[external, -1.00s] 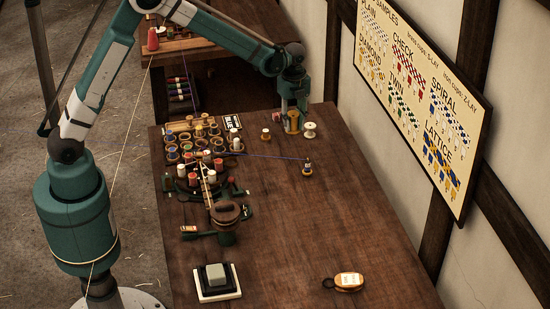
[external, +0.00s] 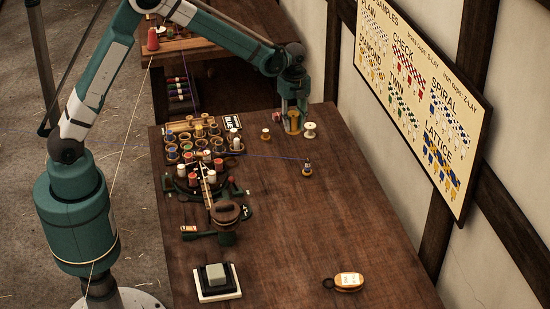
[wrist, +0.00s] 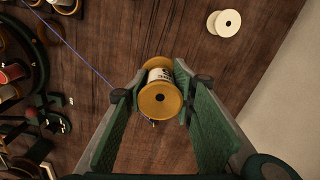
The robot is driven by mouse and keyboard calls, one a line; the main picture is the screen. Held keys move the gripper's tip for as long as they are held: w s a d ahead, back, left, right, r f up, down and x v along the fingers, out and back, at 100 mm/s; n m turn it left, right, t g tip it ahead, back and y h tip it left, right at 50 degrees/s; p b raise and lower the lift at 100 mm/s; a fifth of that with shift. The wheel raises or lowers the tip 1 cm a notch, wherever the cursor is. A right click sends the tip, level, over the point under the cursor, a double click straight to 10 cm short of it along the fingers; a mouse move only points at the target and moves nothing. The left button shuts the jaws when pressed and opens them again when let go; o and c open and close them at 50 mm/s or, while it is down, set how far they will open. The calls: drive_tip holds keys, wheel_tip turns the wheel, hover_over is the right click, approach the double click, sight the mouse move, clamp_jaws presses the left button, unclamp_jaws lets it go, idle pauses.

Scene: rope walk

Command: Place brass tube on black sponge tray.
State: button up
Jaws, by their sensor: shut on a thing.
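The brass tube (wrist: 158,101) looks like a flanged brass spool with a white printed label around its middle. My gripper (wrist: 157,86) is shut on it, with one green finger on each side. In the external view the brass tube (external: 293,122) stands near the far right part of the table, under my gripper (external: 294,107); I cannot tell whether it touches the wood. The black sponge tray (external: 217,283) is at the near left of the table, a pale-edged square with a black top and a grey block on it.
A cream spool (external: 309,130) stands just right of the brass tube. A small orange-and-white spool (external: 266,134) is to its left. A blue thread crosses to a small bobbin (external: 307,168). Several spools and a dark winding device (external: 225,213) crowd the left; the middle right is clear.

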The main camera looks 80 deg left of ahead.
drive_tip(key=s+d+r+m+p, duration=0.15)
drive_tip(key=s+d, duration=0.25)
drive_tip(key=d, duration=0.9)
drive_tip(key=s+d+r+m+p, duration=0.1)
drive_tip(key=s+d+m, duration=0.25)
drive_tip(key=d, duration=0.85)
drive_tip(key=s+d+r+m+p, duration=0.15)
drive_tip(key=s+d, duration=0.35)
drive_tip(key=d, duration=0.8)
drive_tip(key=s+d+r+m+p, duration=0.1)
drive_tip(key=s+d+m, duration=0.3)
drive_tip(key=s+d, duration=0.7)
drive_tip(key=s+d+r+m+p, duration=0.1)
drive_tip(key=s+d+m, duration=0.3)
drive_tip(key=s+d, duration=0.7)
drive_tip(key=s+r, duration=0.1)
drive_tip(key=s, duration=0.5)
drive_tip(key=shift+d+r+m, duration=0.2)
drive_tip(key=shift+r+m, duration=0.1)
drive_tip(key=shift+m, duration=0.05)
hover_over(216, 271)
drive_tip(key=shift+s+f, duration=0.1)
drive_tip(key=shift+f, duration=2.85)
drive_tip(key=shift+f, duration=0.1)
drive_tip(key=shift+f, duration=1.95)
